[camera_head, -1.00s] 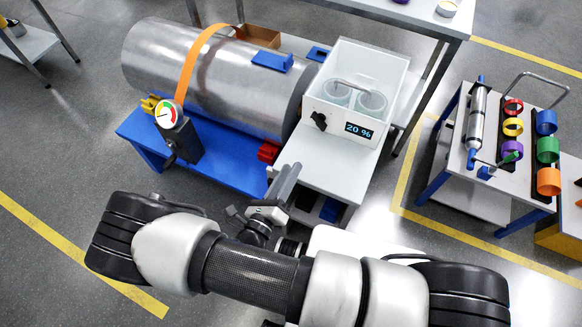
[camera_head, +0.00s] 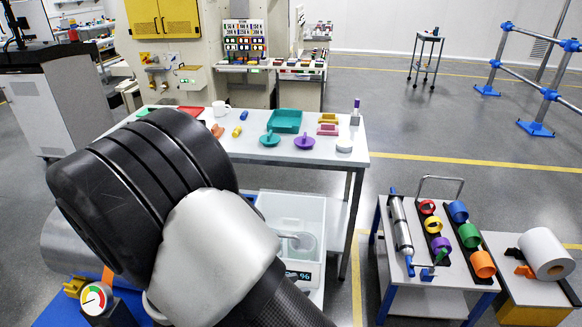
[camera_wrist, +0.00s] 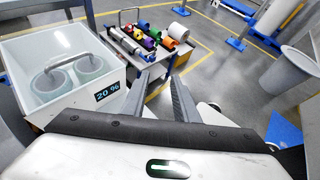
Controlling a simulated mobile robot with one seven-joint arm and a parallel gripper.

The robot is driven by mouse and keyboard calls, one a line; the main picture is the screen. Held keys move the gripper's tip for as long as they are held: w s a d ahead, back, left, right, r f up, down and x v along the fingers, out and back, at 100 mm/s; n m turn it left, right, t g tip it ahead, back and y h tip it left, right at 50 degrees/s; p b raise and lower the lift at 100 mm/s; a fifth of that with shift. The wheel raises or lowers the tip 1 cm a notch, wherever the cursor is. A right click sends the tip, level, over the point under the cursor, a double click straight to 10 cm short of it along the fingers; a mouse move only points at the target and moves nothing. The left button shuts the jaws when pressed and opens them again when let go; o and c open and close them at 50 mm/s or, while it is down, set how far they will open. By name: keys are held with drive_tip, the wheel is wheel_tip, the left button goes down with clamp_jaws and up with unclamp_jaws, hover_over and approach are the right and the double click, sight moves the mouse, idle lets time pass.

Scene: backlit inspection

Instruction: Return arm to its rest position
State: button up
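My arm rises large across the left half of the head view, covering much of the metal cylinder and the white box behind it. My gripper (camera_wrist: 165,84) is out of the head view. In the wrist view its two grey fingers stand apart with nothing between them, so it is open and empty. It is clear of the white box (camera_wrist: 20,52), which is on the left of the wrist view. Two round containers (camera_wrist: 70,82) sit inside that box, and its display reads 20 %.
A cart (camera_head: 398,280) with a metal cylinder tool and colored rings stands right, beside a yellow stand with a white roll (camera_head: 546,252). Behind is a white table (camera_head: 345,158) with a teal tray (camera_head: 285,121) and small parts. Open floor (camera_head: 470,120) lies beyond. A grey bin (camera_wrist: 284,82) stands right.

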drive_tip(key=s+d+r+m+y+p, duration=0.2)
drive_tip(key=s+d+r+m+y, duration=0.1)
drive_tip(key=r+m, duration=0.5)
drive_tip(key=s+d+r+m+y+p, duration=0.2)
drive_tip(key=d+r+m, duration=0.4)
drive_tip(key=r, duration=0.6)
drive_tip(key=s+d+r+m+g+y+p, duration=0.1)
drive_tip(key=s+d+r+m+y, duration=0.3)
drive_tip(key=r+m, duration=0.6)
drive_tip(key=shift+d+m+y+p, duration=0.5)
drive_tip(key=shift+d+y+p, duration=0.1)
drive_tip(key=shift+y, duration=0.5)
